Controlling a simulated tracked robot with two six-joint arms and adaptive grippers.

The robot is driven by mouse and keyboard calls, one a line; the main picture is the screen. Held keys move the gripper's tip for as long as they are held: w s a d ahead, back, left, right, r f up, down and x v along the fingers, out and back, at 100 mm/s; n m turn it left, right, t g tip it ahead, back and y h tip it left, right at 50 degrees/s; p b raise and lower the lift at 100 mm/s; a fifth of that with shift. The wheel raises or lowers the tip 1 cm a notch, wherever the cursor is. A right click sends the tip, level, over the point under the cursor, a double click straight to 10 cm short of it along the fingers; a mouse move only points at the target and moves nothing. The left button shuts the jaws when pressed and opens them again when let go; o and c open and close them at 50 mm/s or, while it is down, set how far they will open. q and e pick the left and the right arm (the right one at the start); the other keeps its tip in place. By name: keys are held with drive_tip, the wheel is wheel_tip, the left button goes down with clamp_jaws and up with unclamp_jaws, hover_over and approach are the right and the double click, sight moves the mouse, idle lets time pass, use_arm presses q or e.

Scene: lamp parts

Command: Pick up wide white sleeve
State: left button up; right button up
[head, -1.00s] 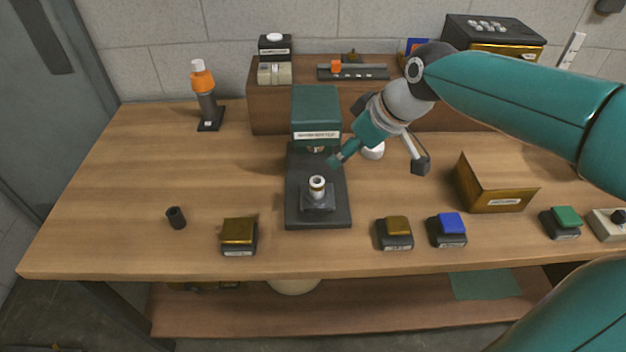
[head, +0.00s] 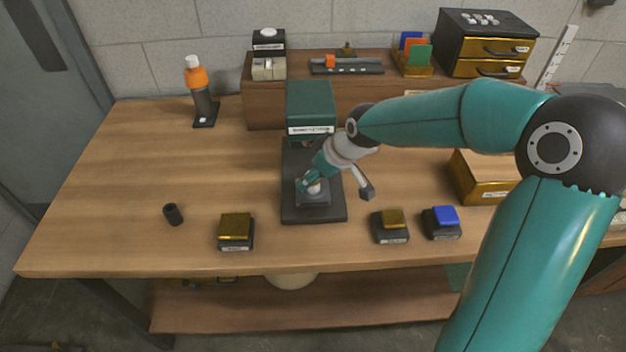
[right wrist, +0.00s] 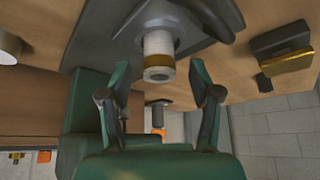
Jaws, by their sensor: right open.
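A white sleeve with a brass-coloured band (right wrist: 158,48) stands on the dark block of the press base. In the head view only a bit of its white top (head: 314,188) shows past my fingers. My right gripper (head: 309,184) is at the block, and in the right wrist view its open fingers (right wrist: 158,84) lie on either side of the sleeve's end, apart from it. Another white round piece (right wrist: 8,46) shows at the left edge of the right wrist view; in the head view it is hidden behind my arm. My left gripper is not in view.
The green press head (head: 311,103) overhangs the block from behind. A brass bin (head: 478,180) stands at right. The table's left side is mostly free.

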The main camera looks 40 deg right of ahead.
drive_tip(key=shift+x, duration=0.95)
drive_tip(key=shift+c, duration=0.2)
clamp_jaws()
drive_tip(key=shift+r, duration=0.15)
